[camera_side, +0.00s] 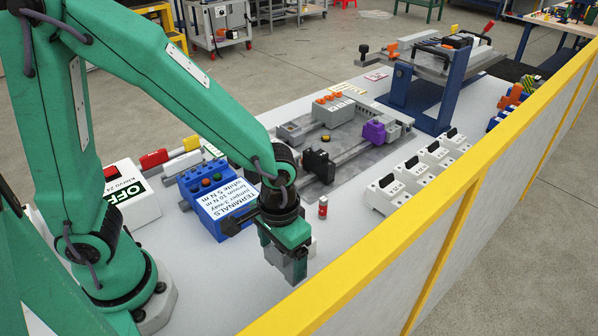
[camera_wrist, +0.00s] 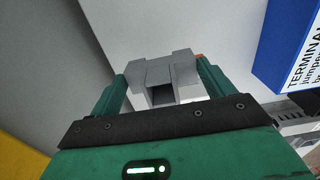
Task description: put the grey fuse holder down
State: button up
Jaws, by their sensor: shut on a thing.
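My gripper (camera_side: 284,240) points down over the pale bench top near the yellow-topped barrier. It is shut on the grey fuse holder (camera_side: 295,267), whose lower part shows below the fingers. In the wrist view the grey fuse holder (camera_wrist: 178,69) sits between the two green fingers of my gripper (camera_wrist: 163,84), with a dark square opening facing the camera. The side view does not clearly show whether its underside touches the bench.
A blue box labelled TERMINALS (camera_side: 219,196) stands left of my gripper, and it also shows in the wrist view (camera_wrist: 277,45). A small red cylinder (camera_side: 323,207) stands just behind. White breaker units (camera_side: 386,195) line the right. Bare bench (camera_side: 228,285) lies left of the gripper.

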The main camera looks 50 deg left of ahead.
aim_at(282, 265)
jog(key=shift+w+f, duration=0.1)
jog(key=shift+f, duration=1.95)
jog(key=shift+f, duration=0.1)
jog(key=o, duration=1)
jog(key=shift+f, duration=0.1)
jog(key=shift+r, duration=6.2)
jog(key=shift+a, duration=0.1)
